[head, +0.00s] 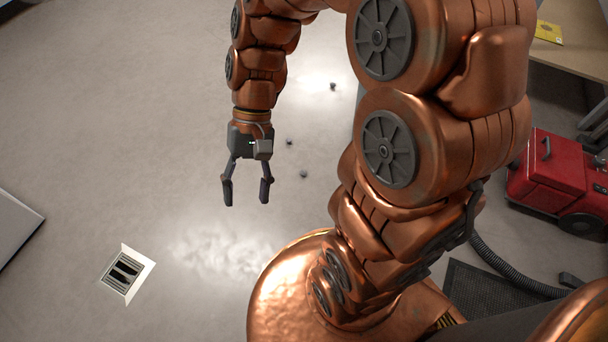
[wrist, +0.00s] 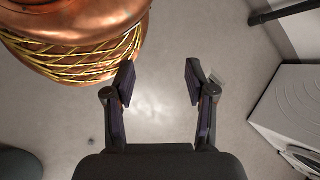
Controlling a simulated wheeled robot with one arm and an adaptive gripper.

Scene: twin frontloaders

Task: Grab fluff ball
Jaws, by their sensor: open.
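Three small dark fluff balls lie on the pale floor in the head view: one at the back (head: 333,86), one in the middle (head: 289,142) and one nearer (head: 303,174). My gripper (head: 246,200) hangs to the left of them with its two fingers spread and nothing between them. In the wrist view my gripper (wrist: 160,82) is also open, with bare floor showing between the fingers. A small dark ball (wrist: 92,141) lies to the lower left of it there; I cannot tell which of the three it is.
A floor drain (head: 122,272) is at the lower left. A white front-loading machine (wrist: 292,115) stands at the right of the wrist view. A red vacuum cleaner (head: 556,171) with a dark hose (head: 510,270) is at the right, near a table (head: 573,57).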

